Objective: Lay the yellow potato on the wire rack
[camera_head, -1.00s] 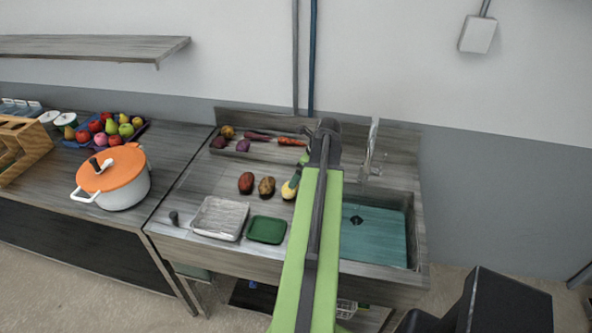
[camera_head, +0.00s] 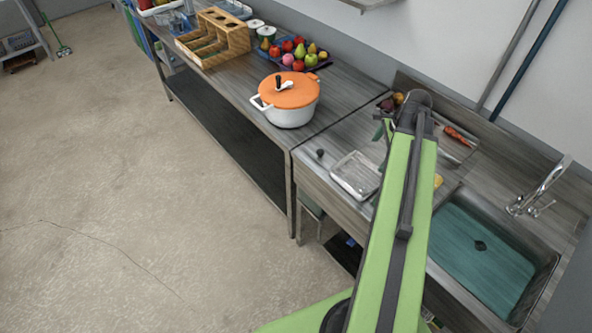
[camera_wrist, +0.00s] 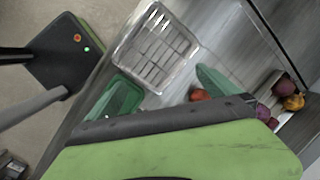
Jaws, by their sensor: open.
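The wire rack (camera_head: 356,175) lies in a pale tray at the left front of the sink counter; it also shows in the wrist view (camera_wrist: 157,52). No potato is seen on it. A yellow-brown round vegetable (camera_wrist: 293,102) sits in the back tray; I cannot tell whether it is the yellow potato. The brownish-yellow one on the open counter earlier is now hidden behind my arm. A red potato (camera_wrist: 201,95) shows in the wrist view. My gripper (camera_head: 383,130) is open above the counter behind the rack, largely hidden by my arm; one green finger shows in the wrist view.
A green tray (camera_wrist: 118,98) is beside the rack. The sink (camera_head: 482,255) with its tap is at the right. A white pot with orange lid (camera_head: 289,98) and a fruit tray (camera_head: 318,64) stand on the left counter. Open floor lies left.

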